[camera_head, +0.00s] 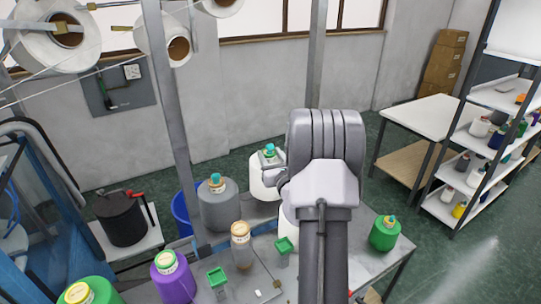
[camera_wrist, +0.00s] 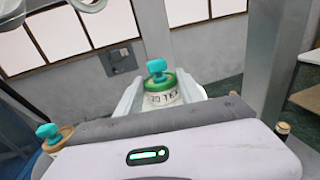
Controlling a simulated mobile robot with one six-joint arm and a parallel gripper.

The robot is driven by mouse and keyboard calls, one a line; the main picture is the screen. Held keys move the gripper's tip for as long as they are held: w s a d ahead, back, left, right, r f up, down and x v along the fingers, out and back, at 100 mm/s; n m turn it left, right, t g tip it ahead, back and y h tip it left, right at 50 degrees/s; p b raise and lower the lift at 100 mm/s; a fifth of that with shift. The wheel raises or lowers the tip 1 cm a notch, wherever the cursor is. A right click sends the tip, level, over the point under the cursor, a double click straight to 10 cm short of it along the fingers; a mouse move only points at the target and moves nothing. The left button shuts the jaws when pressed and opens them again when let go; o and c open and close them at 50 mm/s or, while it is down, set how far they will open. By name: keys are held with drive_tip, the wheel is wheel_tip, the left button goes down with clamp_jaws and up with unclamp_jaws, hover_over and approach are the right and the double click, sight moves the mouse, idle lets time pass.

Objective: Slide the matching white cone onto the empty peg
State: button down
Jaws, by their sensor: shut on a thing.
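A white cone (camera_head: 263,184) with a teal knob and green top ring stands out beyond my wrist in the head view, left of my arm. In the wrist view the cone's top (camera_wrist: 160,95), lettered "TEX", sits between the two fingers of my gripper (camera_wrist: 158,103). My gripper is shut on this cone, which looks roughly upright. The cone's lower part is hidden in the wrist view. Part of another white shape (camera_head: 288,226) shows beside my arm, mostly covered. I cannot make out an empty peg for certain.
A grey cone (camera_head: 218,210) stands close left of the white one. A brown-grey cone (camera_head: 241,250), a purple cone (camera_head: 175,284) and two green square-topped pieces (camera_head: 217,278) (camera_head: 284,246) are nearer. A green cone (camera_head: 384,236) is right of my arm. A metal post (camera_head: 172,110) rises at left.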

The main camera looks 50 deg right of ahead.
drive_tip(key=shift+f+b, duration=1.5)
drive_tip(key=shift+f, duration=0.45)
drive_tip(key=c, duration=0.7)
unclamp_jaws()
drive_tip(key=shift+o, duration=0.2)
drive_tip(key=shift+f, duration=0.1)
